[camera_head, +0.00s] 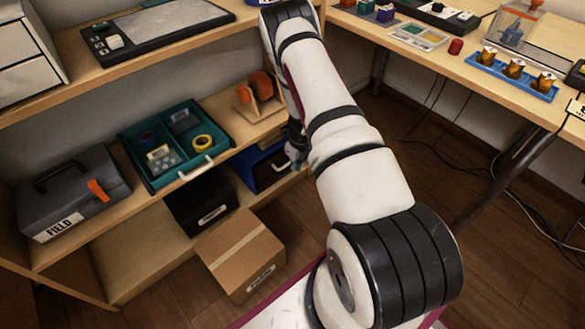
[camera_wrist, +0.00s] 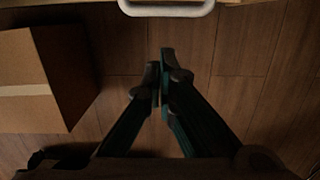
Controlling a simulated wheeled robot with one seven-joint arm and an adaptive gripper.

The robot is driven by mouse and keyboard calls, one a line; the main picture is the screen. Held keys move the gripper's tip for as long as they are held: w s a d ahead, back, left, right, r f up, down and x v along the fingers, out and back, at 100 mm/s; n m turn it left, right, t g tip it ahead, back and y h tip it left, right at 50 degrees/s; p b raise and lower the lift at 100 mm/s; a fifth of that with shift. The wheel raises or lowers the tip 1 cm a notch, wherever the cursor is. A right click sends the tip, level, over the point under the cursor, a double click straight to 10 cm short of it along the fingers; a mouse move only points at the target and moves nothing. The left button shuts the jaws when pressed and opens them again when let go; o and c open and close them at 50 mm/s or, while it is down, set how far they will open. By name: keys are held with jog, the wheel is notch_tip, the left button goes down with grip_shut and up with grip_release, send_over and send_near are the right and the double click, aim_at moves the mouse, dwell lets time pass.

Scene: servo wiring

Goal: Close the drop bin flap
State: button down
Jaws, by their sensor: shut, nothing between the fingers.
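My gripper (camera_head: 294,150) is beside the bin's right end, mostly hidden by my arm. In the wrist view my gripper (camera_wrist: 160,76) is shut and empty above the wooden floor. A pale curved handle (camera_wrist: 166,9) shows at the top edge, ahead of the fingertips and apart from them; what it belongs to is cut off.
A cardboard box (camera_head: 241,254) stands on the floor, also at left in the wrist view (camera_wrist: 28,92). A teal tray (camera_head: 128,143) with a handle, a grey FIELD case (camera_head: 72,195) and a black bin (camera_head: 200,207) sit on the shelves. A workbench (camera_head: 470,75) stands at right.

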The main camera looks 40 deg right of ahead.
notch_tip(320, 180, up, 8)
jog(key=s+p, duration=0.1)
jog(key=p, duration=0.1)
jog(key=shift+s+p, duration=0.2)
jog(key=shift+p, duration=0.1)
jog(key=shift+f, duration=0.1)
